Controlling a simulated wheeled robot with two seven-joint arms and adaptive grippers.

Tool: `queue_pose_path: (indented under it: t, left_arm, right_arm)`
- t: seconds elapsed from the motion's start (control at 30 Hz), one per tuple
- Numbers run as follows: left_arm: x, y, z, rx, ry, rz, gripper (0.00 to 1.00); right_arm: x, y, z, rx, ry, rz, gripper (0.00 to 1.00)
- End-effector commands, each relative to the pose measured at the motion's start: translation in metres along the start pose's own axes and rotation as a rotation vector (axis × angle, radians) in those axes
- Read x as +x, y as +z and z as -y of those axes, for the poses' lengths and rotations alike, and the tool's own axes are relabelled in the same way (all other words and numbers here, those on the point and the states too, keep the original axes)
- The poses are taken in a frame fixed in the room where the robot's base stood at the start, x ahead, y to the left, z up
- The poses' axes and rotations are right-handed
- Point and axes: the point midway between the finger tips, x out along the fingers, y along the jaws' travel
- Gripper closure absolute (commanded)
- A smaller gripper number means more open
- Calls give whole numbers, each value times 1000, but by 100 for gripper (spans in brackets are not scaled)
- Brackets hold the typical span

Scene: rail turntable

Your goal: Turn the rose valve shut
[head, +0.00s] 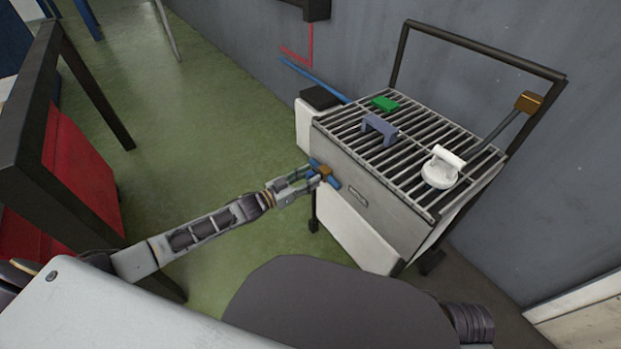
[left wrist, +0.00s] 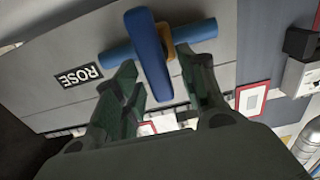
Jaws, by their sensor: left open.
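The rose valve has a blue lever (left wrist: 148,52), a brass-coloured body (head: 326,171) and a short blue pipe (left wrist: 195,32). It sits on the grey front panel of the cart, by a black ROSE label (left wrist: 77,76). In the left wrist view the lever stands roughly crosswise to the pipe. My left gripper (head: 309,177) is at the valve. Its fingers (left wrist: 158,78) are open, one on each side of the lever; I cannot tell whether either touches it. The gripper partly hides the valve in the head view. My right gripper is not in view.
The cart's slatted top (head: 352,135) carries a green block (head: 385,103), a purple-grey handle-shaped piece (head: 379,128) and a white round fitting (head: 440,170). A dark handle frame (head: 480,47) rises behind. A dark-framed red piece (head: 80,170) stands left; green floor (head: 215,110) between is clear.

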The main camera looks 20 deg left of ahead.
Motion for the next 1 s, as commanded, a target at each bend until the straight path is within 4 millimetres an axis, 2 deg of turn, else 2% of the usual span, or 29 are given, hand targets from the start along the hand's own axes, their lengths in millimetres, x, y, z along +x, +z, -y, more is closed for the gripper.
queue_pose_path:
  t: [0.2, 0.53, 0.83, 1.0]
  left_arm:
    - [9, 0, 0, 0, 0, -1, 59]
    - [10, 0, 0, 1, 0, -1, 59]
    - [10, 0, 0, 1, 0, 0, 96]
    - [10, 0, 0, 6, 0, 0, 96]
  right_arm:
    - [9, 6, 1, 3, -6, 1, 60]
    - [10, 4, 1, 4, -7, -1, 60]
    - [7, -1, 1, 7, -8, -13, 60]
    - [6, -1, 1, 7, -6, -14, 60]
